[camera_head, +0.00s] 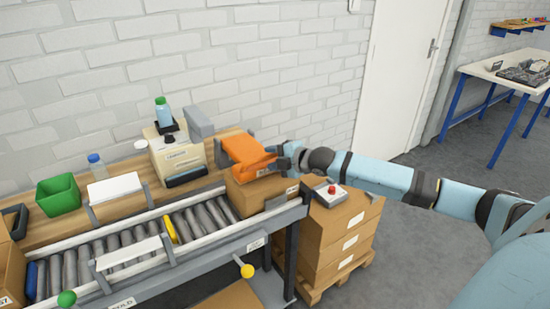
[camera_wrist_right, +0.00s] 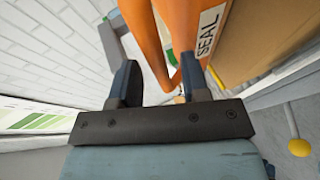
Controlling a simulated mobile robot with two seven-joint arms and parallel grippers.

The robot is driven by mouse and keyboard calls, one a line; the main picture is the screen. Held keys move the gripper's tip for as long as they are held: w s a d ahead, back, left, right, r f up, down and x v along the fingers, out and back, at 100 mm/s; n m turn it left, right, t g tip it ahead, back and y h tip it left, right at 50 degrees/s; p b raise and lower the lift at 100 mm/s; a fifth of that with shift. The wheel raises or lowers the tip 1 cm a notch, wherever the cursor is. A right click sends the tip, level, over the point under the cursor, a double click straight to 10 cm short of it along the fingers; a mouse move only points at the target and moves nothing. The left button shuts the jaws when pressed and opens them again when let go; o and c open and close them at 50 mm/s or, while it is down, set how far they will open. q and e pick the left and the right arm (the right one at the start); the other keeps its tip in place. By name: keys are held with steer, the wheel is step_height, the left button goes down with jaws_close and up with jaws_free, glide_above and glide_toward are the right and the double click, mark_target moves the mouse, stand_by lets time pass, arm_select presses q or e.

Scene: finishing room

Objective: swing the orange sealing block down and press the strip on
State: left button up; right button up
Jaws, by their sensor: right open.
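The orange sealing block (camera_head: 246,150) sits tilted above a brown carton (camera_head: 245,195) at the right end of the roller conveyor. Whether it touches the carton is unclear. In the right wrist view the orange block (camera_wrist_right: 180,30) carries a "SEAL" label and lies ahead of the fingertips, partly between them. My right gripper (camera_head: 284,158) is at the right side of the block; its two dark fingers (camera_wrist_right: 159,75) stand apart, with no clear grip on it. No strip can be made out. My left gripper is not in view.
A small box with a red button (camera_head: 331,189) stands on stacked cartons (camera_head: 340,235) right of the conveyor. A label machine (camera_head: 178,155), green bin (camera_head: 58,198) and bottles stand along the wall. A yellow knob (camera_head: 247,271) sticks out in front. Grey floor is open at right.

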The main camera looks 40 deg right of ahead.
steer(key=shift+s, duration=0.1)
steer(key=v, duration=1.3)
steer(key=shift+s+p, duration=0.3)
steer(key=shift+p, duration=0.05)
steer(key=shift+d, duration=0.1)
